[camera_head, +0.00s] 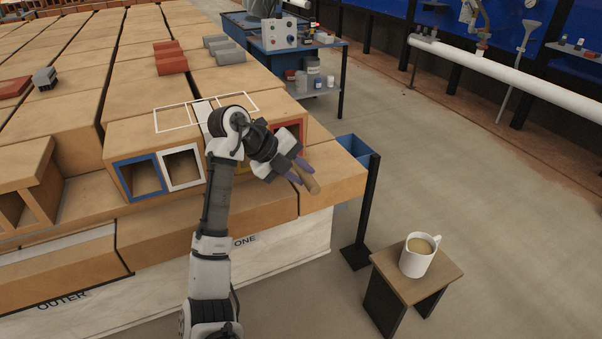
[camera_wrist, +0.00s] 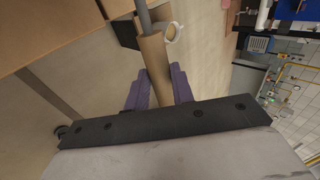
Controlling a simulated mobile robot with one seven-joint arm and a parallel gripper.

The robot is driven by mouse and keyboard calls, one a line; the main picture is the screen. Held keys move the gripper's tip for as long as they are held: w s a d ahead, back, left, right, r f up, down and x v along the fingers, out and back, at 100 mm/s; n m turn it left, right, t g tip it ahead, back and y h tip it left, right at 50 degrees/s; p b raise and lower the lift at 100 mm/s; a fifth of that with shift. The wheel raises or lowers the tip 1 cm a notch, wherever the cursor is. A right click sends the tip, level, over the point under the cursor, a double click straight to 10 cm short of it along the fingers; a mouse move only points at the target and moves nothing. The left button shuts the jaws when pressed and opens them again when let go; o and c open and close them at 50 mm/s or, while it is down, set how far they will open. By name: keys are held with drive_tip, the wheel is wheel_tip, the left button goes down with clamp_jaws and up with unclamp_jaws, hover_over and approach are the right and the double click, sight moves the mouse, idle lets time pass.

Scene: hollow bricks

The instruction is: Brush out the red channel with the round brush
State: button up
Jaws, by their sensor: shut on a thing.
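My gripper (camera_head: 302,173) is in front of the right part of the brick face, its purple fingers shut on the tan handle of the brush (camera_head: 311,184). In the wrist view the handle (camera_wrist: 154,65) runs between the fingers (camera_wrist: 157,92), and a grey rod continues from it to the top edge. The brush's bristles are not visible in either view. The red channel (camera_head: 298,128) has a red rim and shows just behind my gripper, partly covered by it. I cannot tell whether any of the brush is inside a channel.
Blue (camera_head: 139,177) and white (camera_head: 184,167) rimmed channels are to the left; the yellow one (camera_head: 240,169) is mostly behind my arm. A small stool (camera_head: 436,289) with a mug (camera_head: 417,258) stands at right. A dark post (camera_head: 369,205) with a blue bin (camera_head: 357,149) is by the brick end.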

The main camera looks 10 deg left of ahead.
sight(317, 194)
drive_tip(key=shift+s+d+b, duration=0.2)
drive_tip(key=shift+s+d, duration=0.65)
drive_tip(key=shift+s, duration=0.3)
drive_tip(key=shift+s+d+b, duration=0.25)
drive_tip(key=shift+s+d, duration=0.55)
drive_tip(key=shift+s, duration=0.35)
drive_tip(key=shift+s+d+b, duration=0.2)
drive_tip(key=shift+s+d, duration=0.65)
drive_tip(key=shift+s, duration=0.3)
drive_tip(key=s+d, duration=0.8)
drive_tip(key=s, duration=0.3)
drive_tip(key=shift+s, duration=0.2)
drive_tip(key=shift+d, duration=0.1)
